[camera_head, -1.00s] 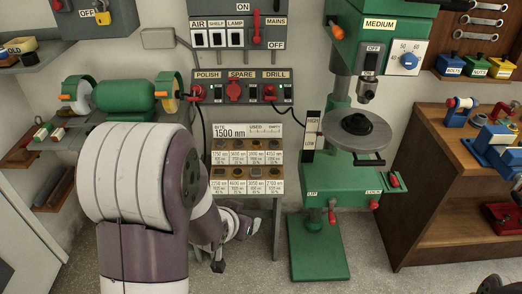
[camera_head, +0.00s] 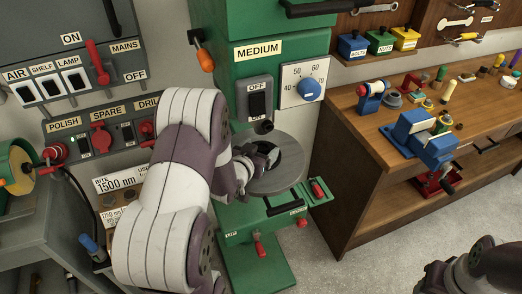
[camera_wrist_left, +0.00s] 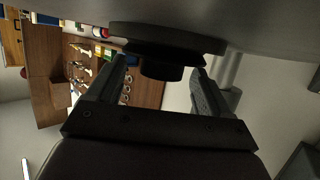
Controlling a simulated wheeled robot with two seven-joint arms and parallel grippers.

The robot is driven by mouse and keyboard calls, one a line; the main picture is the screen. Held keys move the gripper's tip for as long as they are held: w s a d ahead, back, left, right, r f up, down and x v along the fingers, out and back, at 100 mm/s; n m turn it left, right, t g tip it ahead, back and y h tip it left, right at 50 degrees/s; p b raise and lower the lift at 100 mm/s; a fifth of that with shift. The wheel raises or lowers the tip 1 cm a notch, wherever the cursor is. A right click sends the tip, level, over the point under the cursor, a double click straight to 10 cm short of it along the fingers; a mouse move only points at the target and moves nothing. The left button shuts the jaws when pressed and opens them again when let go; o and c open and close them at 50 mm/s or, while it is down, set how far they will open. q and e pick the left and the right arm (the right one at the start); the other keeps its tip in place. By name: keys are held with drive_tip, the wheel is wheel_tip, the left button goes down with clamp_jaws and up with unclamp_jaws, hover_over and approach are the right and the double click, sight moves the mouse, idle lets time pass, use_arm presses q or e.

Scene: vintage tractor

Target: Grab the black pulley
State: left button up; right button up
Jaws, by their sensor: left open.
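The black pulley (camera_wrist_left: 163,66) shows in the left wrist view, a wide dark disc with a narrower hub. It lies against the round grey drill table (camera_wrist_left: 60,12). My left gripper (camera_wrist_left: 159,68) is open, with its two fingers on either side of the hub and a gap visible on each side. In the head view my left gripper (camera_head: 250,166) is over the round grey drill table (camera_head: 283,176), and it mostly hides the pulley there. Part of my right arm shows at the lower right of the head view, but its gripper does not show.
The green drill press (camera_head: 222,70) rises behind my left arm, with a MEDIUM label and a blue dial (camera_head: 309,89). A wooden workbench (camera_head: 370,150) with a blue vise (camera_head: 425,140) stands to the right. Grey switch panels are at the left. Floor between is clear.

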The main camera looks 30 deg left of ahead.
use_arm(q)
drive_tip(key=shift+w+a+f, duration=0.2)
drive_tip(key=shift+w+f, duration=0.1)
drive_tip(key=shift+w, duration=0.15)
drive_tip(key=shift+s+d+r, duration=0.15)
drive_tip(key=shift+s+r, duration=0.05)
drive_tip(key=shift+s, duration=0.05)
drive_tip(key=c, duration=1.3)
drive_tip(key=shift+c, duration=0.6)
drive_tip(key=shift+w, duration=0.15)
use_arm(e)
drive_tip(key=shift+w+a+f, duration=0.1)
drive_tip(key=shift+w, duration=0.2)
